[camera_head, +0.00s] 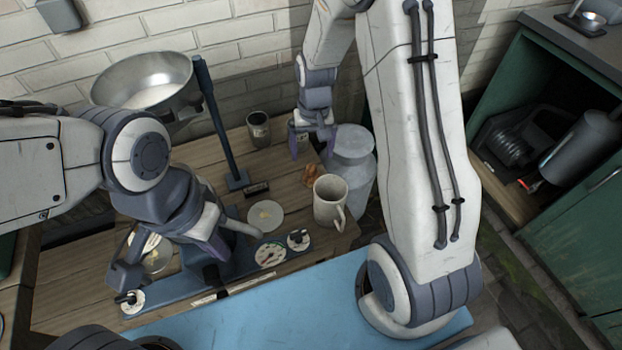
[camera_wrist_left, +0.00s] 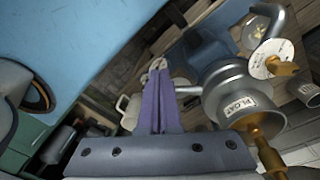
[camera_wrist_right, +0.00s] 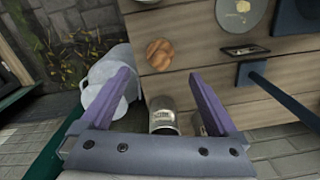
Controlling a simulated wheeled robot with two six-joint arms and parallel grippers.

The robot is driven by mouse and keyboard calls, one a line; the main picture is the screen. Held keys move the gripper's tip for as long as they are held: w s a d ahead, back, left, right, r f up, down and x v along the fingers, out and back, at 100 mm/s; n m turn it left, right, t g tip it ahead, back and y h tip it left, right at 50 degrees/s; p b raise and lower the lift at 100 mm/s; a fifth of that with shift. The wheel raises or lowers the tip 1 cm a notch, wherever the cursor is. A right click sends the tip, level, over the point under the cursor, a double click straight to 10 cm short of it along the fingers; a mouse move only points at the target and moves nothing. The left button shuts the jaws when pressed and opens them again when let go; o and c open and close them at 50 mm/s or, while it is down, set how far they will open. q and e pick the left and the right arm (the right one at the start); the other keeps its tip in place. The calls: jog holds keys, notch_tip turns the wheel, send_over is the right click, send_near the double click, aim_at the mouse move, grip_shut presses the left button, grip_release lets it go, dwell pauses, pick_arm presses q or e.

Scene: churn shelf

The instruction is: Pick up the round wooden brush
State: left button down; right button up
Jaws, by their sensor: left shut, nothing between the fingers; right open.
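The beige mug (camera_head: 330,203) and milk can (camera_head: 351,165) stand close to the brown thing. A metal cup (camera_head: 258,129) stands behind. A small plate (camera_head: 265,217) and a blue post (camera_head: 220,125) lie left. A large metal bowl (camera_head: 145,85) stands back left.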

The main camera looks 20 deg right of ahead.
aim_at(312, 167)
notch_tip(312, 167, down, 8)
jog(key=shift+s+a+r+b, duration=0.15)
jog(key=shift+r+b, duration=0.1)
jog(key=shift+b, duration=0.3)
jog(key=c, duration=1.5)
jog(key=shift+o, duration=0.2)
jog(key=shift+r, duration=0.1)
notch_tip(312, 167, up, 5)
jog(key=shift+f+p, duration=0.2)
jog(key=shift+p, duration=0.3)
jog(key=s+d+r, duration=0.6)
jog(key=s+d, duration=0.1)
jog(key=d, duration=0.2)
jog(key=shift+s+p, duration=0.3)
jog(key=shift+p, duration=0.15)
